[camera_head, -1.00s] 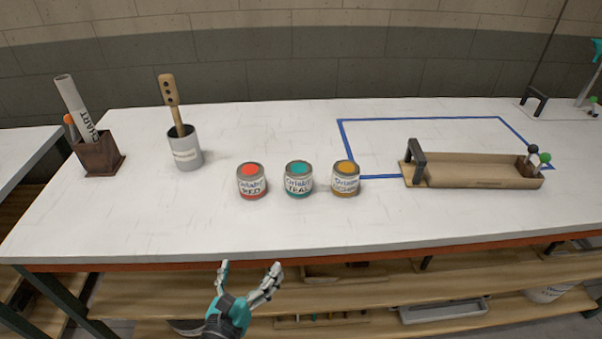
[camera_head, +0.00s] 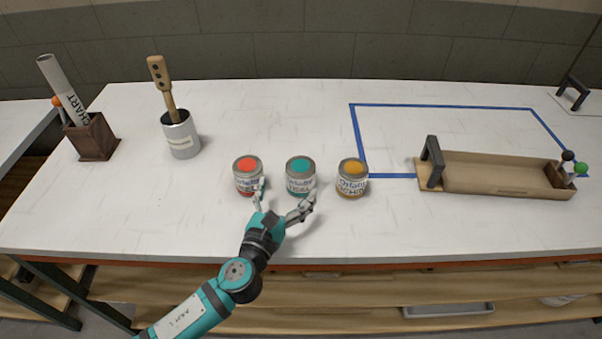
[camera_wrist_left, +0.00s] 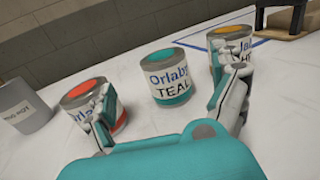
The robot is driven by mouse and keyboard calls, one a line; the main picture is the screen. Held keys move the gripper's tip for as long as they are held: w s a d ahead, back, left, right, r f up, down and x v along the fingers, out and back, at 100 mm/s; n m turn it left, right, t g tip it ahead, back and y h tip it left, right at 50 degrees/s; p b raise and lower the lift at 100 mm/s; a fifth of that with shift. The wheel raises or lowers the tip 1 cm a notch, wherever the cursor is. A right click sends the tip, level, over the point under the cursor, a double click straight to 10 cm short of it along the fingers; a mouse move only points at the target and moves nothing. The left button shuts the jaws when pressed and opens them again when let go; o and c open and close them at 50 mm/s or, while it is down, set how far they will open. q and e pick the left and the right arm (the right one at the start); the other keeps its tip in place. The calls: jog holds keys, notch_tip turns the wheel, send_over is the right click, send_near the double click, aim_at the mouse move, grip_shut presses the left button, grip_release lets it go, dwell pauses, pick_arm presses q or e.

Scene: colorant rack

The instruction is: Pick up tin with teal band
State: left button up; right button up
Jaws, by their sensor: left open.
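The tin with the teal band (camera_head: 300,178) stands upright on the white table, between a red tin (camera_head: 247,172) and an ochre-yellow tin (camera_head: 352,180). My left gripper (camera_head: 287,200) is open and empty, just in front of the teal tin. In the left wrist view the teal tin (camera_wrist_left: 170,80) stands ahead between the two spread fingers, apart from them. The left finger there overlaps the red tin (camera_wrist_left: 82,98) and the right finger overlaps the yellow tin (camera_wrist_left: 232,48). I cannot tell whether they touch. My right gripper is not in view.
A wooden tray (camera_head: 490,187) with a black handle lies at the right, by a blue tape outline (camera_head: 440,105). A grey pot (camera_head: 180,142) with a wooden stick and a brown holder (camera_head: 92,140) with a rolled chart stand at the left. The table behind the tins is clear.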

aim_at(300, 166)
pick_arm(q)
jog(key=x, duration=0.3)
jog(key=shift+w+d, duration=0.1)
jog(key=shift+w, duration=0.2)
jog(key=x, duration=0.4)
jog(key=shift+w+d+f, duration=0.2)
jog(key=shift+f, duration=0.1)
jog(key=shift+w+d, duration=0.1)
jog(key=shift+w, duration=0.1)
jog(key=c, duration=1.2)
jog(key=shift+c, duration=0.8)
pick_arm(e)
jog(key=shift+w+d+r, duration=0.15)
jog(key=shift+w, duration=0.4)
jog(key=shift+w+d+r, duration=0.1)
jog(key=shift+w, duration=0.4)
pick_arm(q)
jog(key=shift+r, duration=0.15)
